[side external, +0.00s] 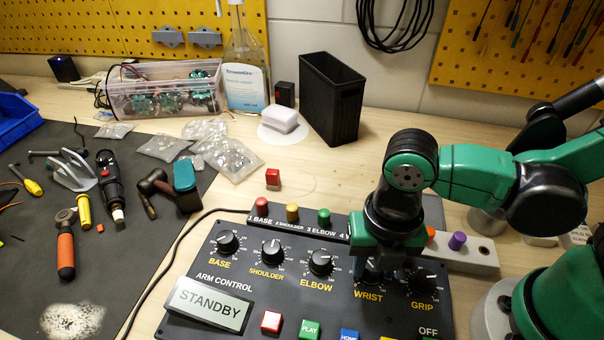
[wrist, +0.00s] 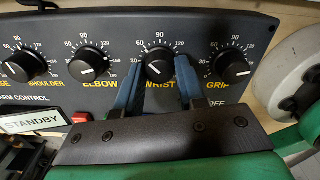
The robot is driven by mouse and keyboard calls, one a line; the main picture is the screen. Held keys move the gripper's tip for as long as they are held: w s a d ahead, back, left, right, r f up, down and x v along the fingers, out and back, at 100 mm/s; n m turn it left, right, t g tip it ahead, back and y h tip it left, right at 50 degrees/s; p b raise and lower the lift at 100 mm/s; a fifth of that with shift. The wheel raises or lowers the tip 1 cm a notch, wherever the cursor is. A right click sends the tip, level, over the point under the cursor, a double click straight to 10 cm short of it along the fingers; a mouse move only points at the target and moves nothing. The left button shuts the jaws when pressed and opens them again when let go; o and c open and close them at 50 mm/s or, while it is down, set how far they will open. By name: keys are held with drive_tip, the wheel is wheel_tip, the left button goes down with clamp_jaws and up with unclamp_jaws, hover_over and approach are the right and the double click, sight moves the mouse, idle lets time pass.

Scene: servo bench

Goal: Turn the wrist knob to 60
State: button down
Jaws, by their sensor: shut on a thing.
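The wrist knob (wrist: 159,66) is a round black knob with a white pointer line, above the yellow WRIST label in the wrist view. The dial numbers 60, 90 and 120 show around it; I cannot read the pointer's exact setting. My gripper (wrist: 157,75) has its two blue fingers shut on the knob, one on each side. In the side external view, my gripper (side external: 374,268) reaches down onto the black control panel (side external: 262,316) from above, and its fingers hide much of the knob.
The elbow knob (wrist: 88,65) and grip knob (wrist: 229,66) stand close on either side. A STANDBY display (side external: 209,303) and a red button (side external: 271,321) are on the panel. A black bin (side external: 331,100) stands behind. Tools lie on the dark mat at left.

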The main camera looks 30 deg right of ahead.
sight(373, 265)
drive_tip(key=c, duration=0.5)
unclamp_jaws()
drive_tip(key=shift+r, duration=0.15)
drive_tip(key=shift+r, duration=2.65)
drive_tip(key=shift+w+d+m, duration=0.15)
drive_tip(key=shift+m, duration=0.25)
drive_tip(key=w+d+r+m+t, duration=0.1)
drive_tip(key=d+m, duration=0.3)
drive_tip(key=m, duration=0.5)
drive_tip(key=w+d+r+m+t, duration=0.1)
drive_tip(key=w+d+m+t, duration=0.2)
drive_tip(key=m, duration=0.7)
drive_tip(key=w+d+r+m+t, duration=0.1)
drive_tip(key=w+d+m+t, duration=0.2)
drive_tip(key=m, duration=0.6)
drive_tip(key=shift+w+d, duration=0.25)
drive_tip(key=shift+d, duration=0.4)
drive_tip(key=shift+w+d, duration=0.25)
drive_tip(key=shift+d, duration=0.4)
